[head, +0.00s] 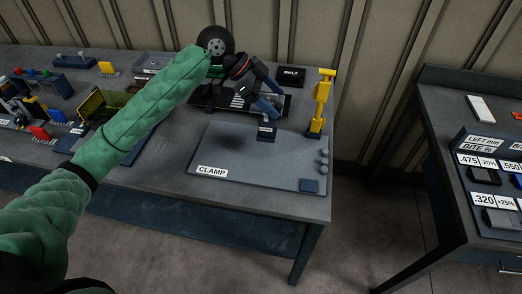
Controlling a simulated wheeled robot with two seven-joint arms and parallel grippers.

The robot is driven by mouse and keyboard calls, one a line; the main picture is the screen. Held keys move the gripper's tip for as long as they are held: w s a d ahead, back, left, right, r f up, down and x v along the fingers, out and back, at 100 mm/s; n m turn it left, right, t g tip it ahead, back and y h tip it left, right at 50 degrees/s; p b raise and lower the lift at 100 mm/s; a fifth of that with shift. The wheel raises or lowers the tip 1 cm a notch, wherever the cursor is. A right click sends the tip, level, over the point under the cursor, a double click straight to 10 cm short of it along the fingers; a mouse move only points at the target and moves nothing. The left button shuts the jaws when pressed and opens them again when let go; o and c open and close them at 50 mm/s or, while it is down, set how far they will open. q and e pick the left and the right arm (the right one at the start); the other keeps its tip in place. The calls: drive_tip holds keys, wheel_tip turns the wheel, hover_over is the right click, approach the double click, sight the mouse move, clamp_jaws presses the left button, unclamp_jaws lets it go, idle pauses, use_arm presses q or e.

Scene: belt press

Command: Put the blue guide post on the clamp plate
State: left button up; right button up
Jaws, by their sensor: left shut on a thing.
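The clamp plate (225,155) is a flat grey plate labelled CLAMP, lying on the table. My left gripper (265,108) is above the back part of the plate, shut on the blue guide post. The post's dark blue block-like end with a small white label (267,133) shows below the fingers, over the plate's back edge. I cannot tell whether it touches the plate. The fingers hide part of the post. My right gripper is not in view.
A yellow upright clamp (321,103) stands behind the plate's right end. Small round knobs (324,163) and a blue square (310,185) sit along the plate's right side. A black tray (215,97) lies behind. Bins and coloured parts crowd the left. Most of the plate is clear.

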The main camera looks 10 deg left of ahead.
use_arm(q)
drive_tip(key=shift+a, duration=0.3)
drive_tip(key=w+a+f+p, duration=0.2)
drive_tip(key=a+f+p, duration=0.5)
drive_tip(key=a+f, duration=0.4)
drive_tip(key=shift+w, duration=0.25)
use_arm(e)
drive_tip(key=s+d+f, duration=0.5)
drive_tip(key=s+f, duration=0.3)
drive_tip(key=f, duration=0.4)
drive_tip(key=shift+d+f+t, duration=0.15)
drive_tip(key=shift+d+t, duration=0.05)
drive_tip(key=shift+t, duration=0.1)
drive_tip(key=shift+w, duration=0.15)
use_arm(q)
drive_tip(key=o, duration=2)
drive_tip(key=shift+d, duration=0.1)
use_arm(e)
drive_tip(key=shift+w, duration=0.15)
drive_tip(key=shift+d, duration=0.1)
